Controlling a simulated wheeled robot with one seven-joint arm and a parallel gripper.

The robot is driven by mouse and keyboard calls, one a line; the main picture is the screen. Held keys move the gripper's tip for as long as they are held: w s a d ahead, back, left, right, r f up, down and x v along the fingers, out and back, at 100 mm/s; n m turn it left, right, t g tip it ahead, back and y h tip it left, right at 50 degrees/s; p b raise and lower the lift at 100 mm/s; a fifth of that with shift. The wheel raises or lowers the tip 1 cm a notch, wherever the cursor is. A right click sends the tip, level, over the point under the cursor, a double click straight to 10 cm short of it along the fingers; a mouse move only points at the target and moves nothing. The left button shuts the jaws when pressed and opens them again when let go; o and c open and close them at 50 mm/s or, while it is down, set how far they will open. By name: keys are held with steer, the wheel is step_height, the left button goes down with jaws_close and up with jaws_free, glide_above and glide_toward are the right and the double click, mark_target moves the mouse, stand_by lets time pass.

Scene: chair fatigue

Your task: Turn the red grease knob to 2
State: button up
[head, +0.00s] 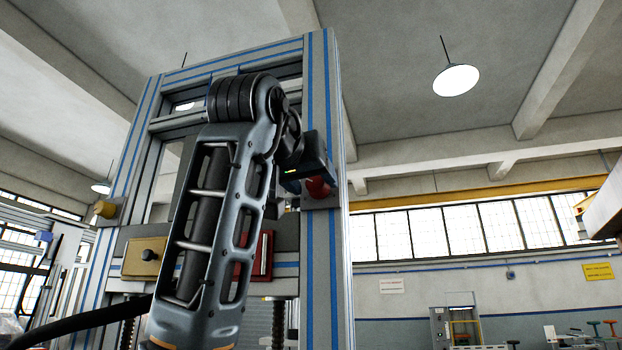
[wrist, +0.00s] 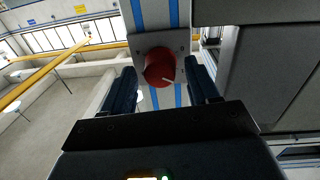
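The red grease knob (head: 318,187) sits on a grey plate on the right upright of the tall machine frame. In the wrist view the knob (wrist: 158,66) is round, with a white pointer mark towards the lower right of the picture. My gripper (wrist: 161,72) is open, one dark finger on each side of the knob, with a visible gap on both sides. In the head view my gripper (head: 308,172) is right at the knob and covers part of it.
A yellow knob (head: 105,208) is on the left upright. A yellow panel (head: 145,257) with a black knob and a red panel (head: 262,255) sit lower on the frame, the red one partly behind my arm. Open room lies right of the frame.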

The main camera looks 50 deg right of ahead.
steer(key=c, duration=0.9)
steer(key=shift+c, duration=0.2)
steer(key=m, duration=0.5)
steer(key=shift+m+y+b, duration=0.3)
steer(key=shift+b, duration=0.05)
steer(key=m, duration=0.5)
steer(key=shift+m, duration=0.3)
steer(key=o, duration=1)
steer(key=shift+r, duration=0.1)
steer(key=shift+o, duration=0.2)
